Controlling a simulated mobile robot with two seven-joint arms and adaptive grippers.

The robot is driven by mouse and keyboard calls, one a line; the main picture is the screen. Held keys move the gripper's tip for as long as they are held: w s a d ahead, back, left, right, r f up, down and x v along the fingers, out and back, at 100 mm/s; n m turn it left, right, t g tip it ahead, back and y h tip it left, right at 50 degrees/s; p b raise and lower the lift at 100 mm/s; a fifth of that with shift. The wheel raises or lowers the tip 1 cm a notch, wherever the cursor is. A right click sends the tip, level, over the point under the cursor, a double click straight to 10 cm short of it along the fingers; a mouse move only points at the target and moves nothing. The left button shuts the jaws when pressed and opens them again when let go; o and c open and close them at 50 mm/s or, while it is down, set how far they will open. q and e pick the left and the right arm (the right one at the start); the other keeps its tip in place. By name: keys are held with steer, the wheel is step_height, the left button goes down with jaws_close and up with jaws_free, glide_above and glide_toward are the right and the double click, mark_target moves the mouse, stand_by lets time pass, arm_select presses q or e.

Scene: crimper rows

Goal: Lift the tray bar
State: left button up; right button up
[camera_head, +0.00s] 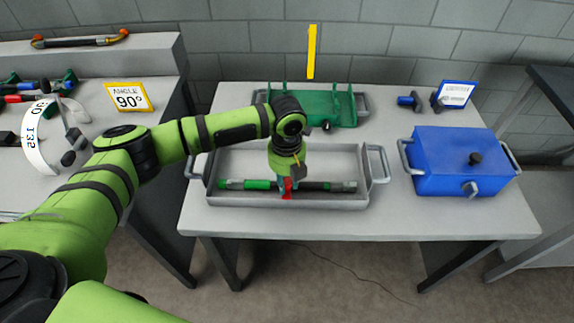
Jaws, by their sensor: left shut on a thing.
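A dark bar (325,186) with green sections lies lengthwise in the grey tray (365,202) on the middle table. The tray has a loop handle at each end. My left gripper (287,190) points down into the tray and is shut on the bar near its middle. The gripper's fingers hide that part of the bar. The bar looks level and low between the tray walls; I cannot tell whether it touches the tray floor. My right gripper is not in view.
A green fixture (325,108) stands behind the tray. A blue box (458,163) with handles stands to the right. An angle sign (127,97) and tools are on the left table. The table is bare between tray and blue box.

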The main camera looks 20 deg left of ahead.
arm_select(q)
steer(key=shift+w+a+r+p, duration=0.1)
steer(key=shift+w+r+p, duration=0.2)
steer(key=shift+r+p, duration=0.35)
steer(key=shift+w+a+r+p, duration=0.1)
steer(key=shift+w+r+p, duration=0.25)
steer(key=shift+r, duration=0.4)
step_height(320, 180, up, 6)
steer(key=w+p, duration=0.2)
steer(key=p, duration=0.2)
steer(key=shift+w+a, duration=0.4)
steer(key=shift+f, duration=0.1)
steer(key=w+a+r+b, duration=0.2)
steer(key=w+r, duration=0.3)
steer(key=w, duration=0.3)
steer(key=shift+a+r, duration=0.2)
steer(key=shift+r, duration=0.15)
